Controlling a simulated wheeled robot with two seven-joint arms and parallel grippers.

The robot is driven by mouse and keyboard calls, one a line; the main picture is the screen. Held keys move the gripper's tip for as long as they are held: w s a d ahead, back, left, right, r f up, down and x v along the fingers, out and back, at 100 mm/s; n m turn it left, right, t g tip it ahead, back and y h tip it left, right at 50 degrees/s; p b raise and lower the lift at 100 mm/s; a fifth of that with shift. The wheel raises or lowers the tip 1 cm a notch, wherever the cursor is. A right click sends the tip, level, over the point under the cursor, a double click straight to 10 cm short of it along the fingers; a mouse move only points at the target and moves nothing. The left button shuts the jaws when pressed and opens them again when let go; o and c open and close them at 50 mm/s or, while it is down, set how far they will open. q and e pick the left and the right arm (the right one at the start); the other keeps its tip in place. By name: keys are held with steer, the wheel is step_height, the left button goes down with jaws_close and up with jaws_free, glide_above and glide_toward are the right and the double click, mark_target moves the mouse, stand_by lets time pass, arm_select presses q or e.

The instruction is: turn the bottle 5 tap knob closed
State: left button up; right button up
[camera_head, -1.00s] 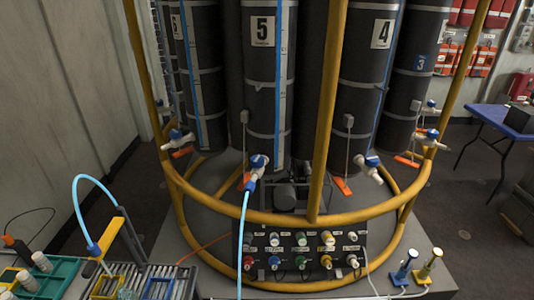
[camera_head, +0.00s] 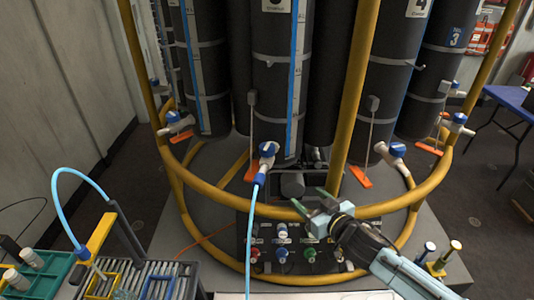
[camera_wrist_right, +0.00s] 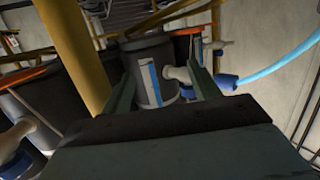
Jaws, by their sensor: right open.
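Bottle 5 (camera_head: 272,85) is the dark cylinder in the middle of the head view, its number label cut by the top edge. Its tap knob (camera_head: 268,148) is blue and sits on a white tap low on the bottle, with a light blue hose (camera_head: 254,215) hanging from it. My right gripper (camera_head: 311,199) is open and empty, to the right of and below the tap, near the yellow rail. In the right wrist view, the white tap (camera_wrist_right: 178,73) shows between the open fingers, partly behind the right one; I cannot make out the knob there. My left gripper is not in view.
A yellow ring rail (camera_head: 230,201) with an upright post (camera_head: 352,100) runs around the bottles.

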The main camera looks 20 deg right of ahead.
mark_target(272, 153)
steer(key=w+a+r+n+t+y, duration=0.1)
steer(key=a+r+y, duration=0.25)
steer(key=r, duration=0.65)
steer(key=x, duration=1.2)
steer(key=shift+w+f, duration=0.25)
steer(key=shift+w, duration=0.15)
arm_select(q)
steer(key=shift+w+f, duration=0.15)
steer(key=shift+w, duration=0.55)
arm_select(e)
steer(key=c, duration=1)
steer(key=shift+t+h, duration=0.25)
steer(key=shift+t, duration=0.05)
